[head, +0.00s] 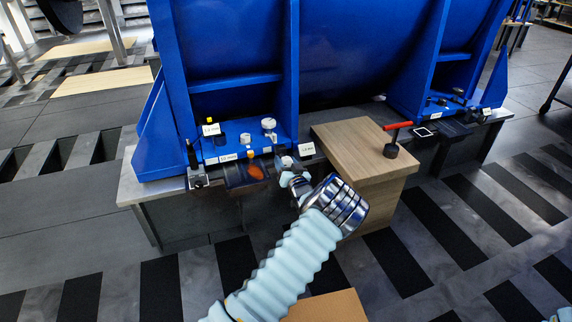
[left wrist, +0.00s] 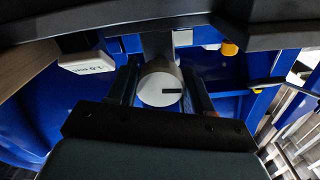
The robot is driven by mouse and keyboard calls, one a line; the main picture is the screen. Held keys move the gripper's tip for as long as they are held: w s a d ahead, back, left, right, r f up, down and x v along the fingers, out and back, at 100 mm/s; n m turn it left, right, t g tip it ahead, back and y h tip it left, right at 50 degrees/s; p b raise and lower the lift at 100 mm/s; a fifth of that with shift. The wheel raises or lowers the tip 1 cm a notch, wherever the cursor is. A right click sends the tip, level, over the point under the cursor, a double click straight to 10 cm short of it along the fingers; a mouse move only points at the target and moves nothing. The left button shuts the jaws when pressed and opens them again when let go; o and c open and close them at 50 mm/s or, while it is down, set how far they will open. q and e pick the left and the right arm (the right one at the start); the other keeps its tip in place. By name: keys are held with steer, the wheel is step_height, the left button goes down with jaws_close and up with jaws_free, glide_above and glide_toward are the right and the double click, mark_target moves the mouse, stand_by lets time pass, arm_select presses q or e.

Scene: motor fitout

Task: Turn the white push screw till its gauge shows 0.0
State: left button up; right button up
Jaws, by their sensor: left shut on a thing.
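The white push screw (left wrist: 158,88) shows its round face with a dark mark between my fingers in the left wrist view. In the head view it is the small white knob (head: 287,161) at the front edge of the blue machine foot. My left gripper (head: 289,174) is shut on it, with one finger on each side. A white gauge label (head: 306,149) is just right of the screw. It also shows upside down in the left wrist view (left wrist: 87,62); it seems to read about 1.0 mm, sign unclear. My right gripper is out of view.
The blue machine (head: 340,50) rises behind. Other white knobs (head: 269,124) and labels (head: 210,129) are on its foot. A cardboard box (head: 330,306) is at the bottom.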

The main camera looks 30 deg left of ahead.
arm_select(q)
steer(key=m, duration=0.3)
steer(key=shift+f+b, duration=0.1)
steer(key=shift+b, duration=0.25)
steer(key=m, duration=0.4)
steer(key=shift+m, duration=0.4)
steer(key=m, duration=0.8)
steer(key=shift+m, duration=0.3)
steer(key=shift+s, duration=0.1)
steer(key=o, duration=1)
steer(key=shift+o, duration=0.2)
steer(key=p+v, duration=0.1)
steer(key=v, duration=1.2)
steer(key=shift+s+d+p, duration=0.25)
steer(key=shift+p, duration=0.05)
